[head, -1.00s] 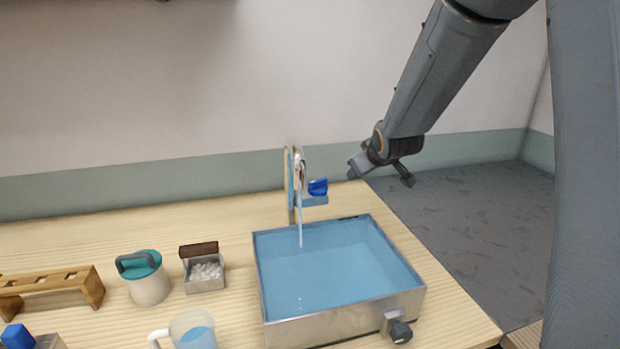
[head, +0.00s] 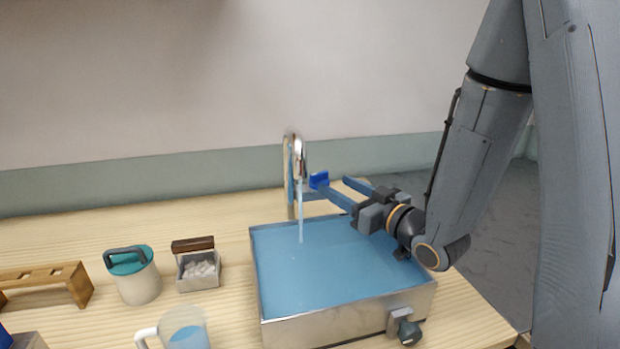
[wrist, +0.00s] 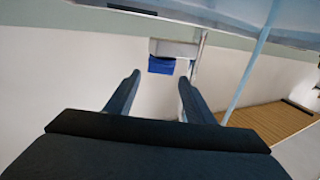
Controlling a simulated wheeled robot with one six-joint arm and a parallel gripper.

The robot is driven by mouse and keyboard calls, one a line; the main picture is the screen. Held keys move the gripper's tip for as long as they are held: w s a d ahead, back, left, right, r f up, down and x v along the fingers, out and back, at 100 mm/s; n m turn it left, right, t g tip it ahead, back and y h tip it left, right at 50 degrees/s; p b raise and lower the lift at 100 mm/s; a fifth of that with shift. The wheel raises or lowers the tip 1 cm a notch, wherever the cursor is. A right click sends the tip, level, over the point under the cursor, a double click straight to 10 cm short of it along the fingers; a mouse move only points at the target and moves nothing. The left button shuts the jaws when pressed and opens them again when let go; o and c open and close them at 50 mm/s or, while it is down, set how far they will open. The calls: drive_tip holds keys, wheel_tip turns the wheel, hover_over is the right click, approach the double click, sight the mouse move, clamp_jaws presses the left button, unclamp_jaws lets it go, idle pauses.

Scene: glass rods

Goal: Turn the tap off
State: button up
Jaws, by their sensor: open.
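The tap (head: 299,160) stands at the back of the metal basin (head: 340,330), and a stream of water (head: 301,215) runs from its spout into the blue water. The tap's blue handle (head: 319,180) sticks out to the right of the spout. My gripper (head: 337,190) is open and empty above the back of the basin, its fingers pointing left toward the handle. In the wrist view the blue handle (wrist: 161,65) lies ahead, beyond the two spread fingertips (wrist: 160,78). The stream (wrist: 248,75) shows to the right there. Whether a finger touches the handle, I cannot tell.
A dark knob (head: 408,332) is on the basin's front. Left of the basin stand a small box of white pieces (head: 199,270), a teal-lidded jar (head: 137,280), a mug of blue liquid (head: 184,330) and a wooden rack (head: 45,278). A wall is behind.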

sight(319, 178)
drive_tip(key=p+x, duration=0.2)
drive_tip(key=x, duration=1)
